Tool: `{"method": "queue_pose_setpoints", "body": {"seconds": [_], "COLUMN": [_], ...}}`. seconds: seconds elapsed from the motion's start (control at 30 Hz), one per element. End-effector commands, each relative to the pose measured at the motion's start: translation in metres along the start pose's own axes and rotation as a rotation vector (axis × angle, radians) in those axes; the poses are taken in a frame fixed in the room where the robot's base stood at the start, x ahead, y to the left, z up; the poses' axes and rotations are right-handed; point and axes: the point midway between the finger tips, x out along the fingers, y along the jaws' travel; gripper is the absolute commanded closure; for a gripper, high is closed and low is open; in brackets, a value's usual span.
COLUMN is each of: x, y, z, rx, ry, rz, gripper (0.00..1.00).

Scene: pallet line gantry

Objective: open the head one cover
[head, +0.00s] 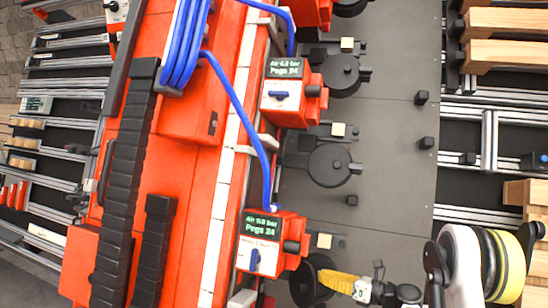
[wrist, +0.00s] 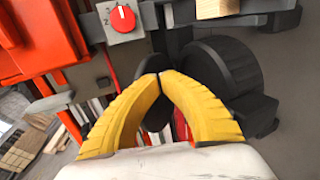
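Red heads with small displays line the orange machine: the top one (head: 290,88) and the lower one (head: 265,240). Beside them are black round covers, one in the middle (head: 329,165) and one at the bottom (head: 306,284). No label shows which is head one. My gripper (head: 322,277) reaches in from the right over the bottom cover. In the wrist view, its curved yellow fingertips (wrist: 160,76) come together. A black oval piece (wrist: 155,112) shows between the fingers; whether they grip it is unclear. A large black round part (wrist: 232,72) lies just to the right.
A grey panel with a red knob (wrist: 123,18) and a wooden block (wrist: 217,8) are close above my fingers. Blue hoses (head: 240,110) run to the heads. Bare grey plate (head: 395,150) lies right of the covers. Timber (head: 505,22) lies at the upper right.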

Motion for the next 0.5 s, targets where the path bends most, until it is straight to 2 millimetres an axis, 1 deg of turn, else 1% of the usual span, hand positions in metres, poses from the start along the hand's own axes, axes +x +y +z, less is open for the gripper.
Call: {"method": "queue_pose_setpoints", "body": {"seconds": [0.23, 0.5], "x": [0.001, 0.006], "y": [0.003, 0.015], "z": [0.000, 0.000], "rx": [0.000, 0.000], "ry": [0.000, 0.000], "rz": [0.001, 0.001], "gripper": [1.00, 1.00]}}
